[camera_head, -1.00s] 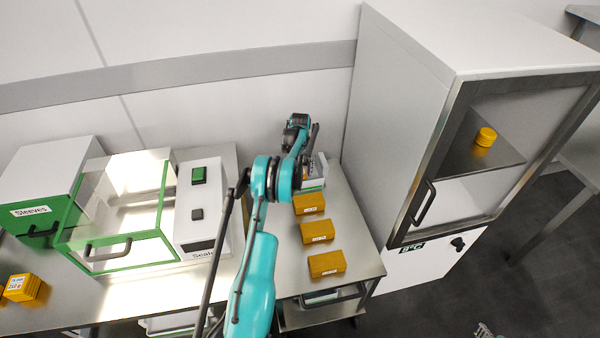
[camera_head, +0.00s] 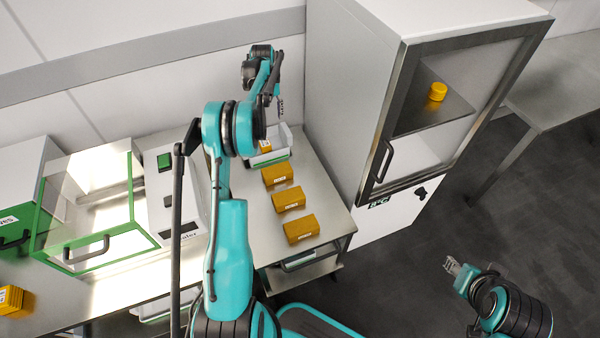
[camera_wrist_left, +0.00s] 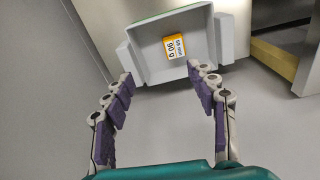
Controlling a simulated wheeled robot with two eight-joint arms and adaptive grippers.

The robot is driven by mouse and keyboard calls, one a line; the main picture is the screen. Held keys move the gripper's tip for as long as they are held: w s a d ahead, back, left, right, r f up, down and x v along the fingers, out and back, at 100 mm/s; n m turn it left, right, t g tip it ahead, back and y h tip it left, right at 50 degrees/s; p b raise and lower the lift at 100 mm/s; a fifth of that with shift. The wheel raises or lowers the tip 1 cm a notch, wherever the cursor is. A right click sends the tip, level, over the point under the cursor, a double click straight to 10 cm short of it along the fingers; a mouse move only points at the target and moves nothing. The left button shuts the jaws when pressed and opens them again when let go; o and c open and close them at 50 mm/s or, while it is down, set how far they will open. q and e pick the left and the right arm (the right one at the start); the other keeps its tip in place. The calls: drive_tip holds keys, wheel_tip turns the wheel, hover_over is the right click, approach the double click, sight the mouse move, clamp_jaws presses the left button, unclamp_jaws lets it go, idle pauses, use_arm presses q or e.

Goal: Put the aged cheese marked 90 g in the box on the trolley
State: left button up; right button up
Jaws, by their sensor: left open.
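The pale grey box (camera_head: 272,158) stands at the far end of the trolley (camera_head: 335,216). In the left wrist view, the box (camera_wrist_left: 146,64) holds a small yellow-orange cheese (camera_wrist_left: 175,46) whose label appears to read 90 g. The cheese (camera_head: 265,147) lies inside the box, partly behind the wall in the head view. My left gripper (camera_head: 279,108) is above the box. In the wrist view its purple-padded fingers (camera_wrist_left: 160,84) are spread, with nothing between them. My right gripper (camera_head: 453,266) is at the lower right, away from the trolley; its jaws are too small to judge.
Three labelled orange blocks (camera_head: 290,198) lie in a row on the trolley near the box. A tall cabinet (camera_head: 345,110) stands right of the trolley. The sealer (camera_head: 175,195) and a green-framed clear cover (camera_head: 95,205) are on the left counter.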

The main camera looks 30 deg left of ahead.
use_arm(q)
drive_tip(key=s+d+r+m+t, duration=0.2)
drive_tip(key=s+d+r, duration=0.4)
drive_tip(key=d+r, duration=0.4)
drive_tip(key=s+d+r+m+t, duration=0.1)
drive_tip(key=s+d+r+m, duration=0.3)
drive_tip(key=d+r, duration=0.55)
drive_tip(key=s+d+f+m+t, duration=0.1)
drive_tip(key=s+d+f, duration=0.2)
drive_tip(key=s+d, duration=0.4)
drive_tip(key=s+d+f+m+t, duration=0.2)
drive_tip(key=s+d, duration=0.5)
drive_tip(key=s, duration=0.7)
drive_tip(key=shift+d+f+t, duration=0.3)
drive_tip(key=shift+d+f, duration=0.1)
drive_tip(key=shift+f, duration=0.2)
drive_tip(key=shift+s, duration=0.1)
